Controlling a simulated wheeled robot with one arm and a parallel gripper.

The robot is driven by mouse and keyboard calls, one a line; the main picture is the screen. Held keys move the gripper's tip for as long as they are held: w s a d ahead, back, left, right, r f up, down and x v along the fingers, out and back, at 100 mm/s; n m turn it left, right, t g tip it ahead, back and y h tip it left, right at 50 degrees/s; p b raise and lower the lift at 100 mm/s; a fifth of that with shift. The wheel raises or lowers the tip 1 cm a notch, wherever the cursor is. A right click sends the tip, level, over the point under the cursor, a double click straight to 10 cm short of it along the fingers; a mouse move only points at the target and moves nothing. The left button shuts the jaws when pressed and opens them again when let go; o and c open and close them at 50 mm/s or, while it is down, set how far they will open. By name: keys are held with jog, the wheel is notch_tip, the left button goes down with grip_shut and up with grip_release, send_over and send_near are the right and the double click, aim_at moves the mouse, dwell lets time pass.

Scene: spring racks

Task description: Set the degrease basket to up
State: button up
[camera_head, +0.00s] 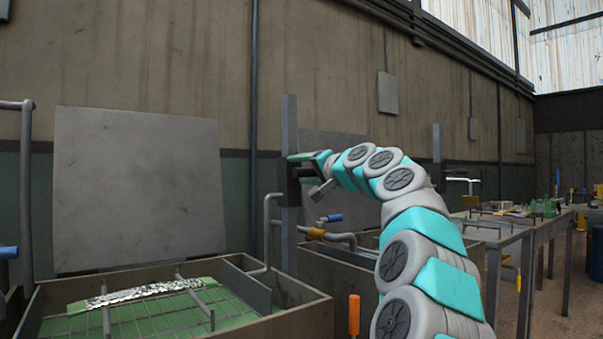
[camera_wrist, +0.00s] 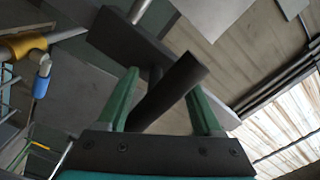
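A green mesh basket (camera_head: 150,323) sits low inside an open tank (camera_head: 312,322) at the lower left of the head view. No label is readable, so I cannot tell whether it is the degrease basket. A grey upright post (camera_head: 289,240) stands at the tank's right end. My gripper (camera_head: 306,167) is at this post's upper part. In the wrist view, its green fingers (camera_wrist: 164,88) are apart, with a dark bar (camera_wrist: 168,92) slanting between them. A gap shows beside the left finger, and contact on the right is unclear. A dark plate (camera_wrist: 130,38) lies beyond.
A crank with a yellow collar (camera_head: 316,232) and blue grip (camera_head: 334,218) is below my gripper, over a second tank. An orange handle (camera_head: 354,314) stands in front. A metal bench (camera_head: 487,238) is at right. A grey panel (camera_head: 138,190) stands behind the left tank.

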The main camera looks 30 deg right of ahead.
jog(key=shift+s+f, duration=0.1)
jog(key=shift+f, duration=0.05)
dwell(0.3)
jog(key=s+b, duration=0.1)
jog(key=s, duration=0.6)
jog(key=shift+s+d, duration=0.35)
dwell(0.3)
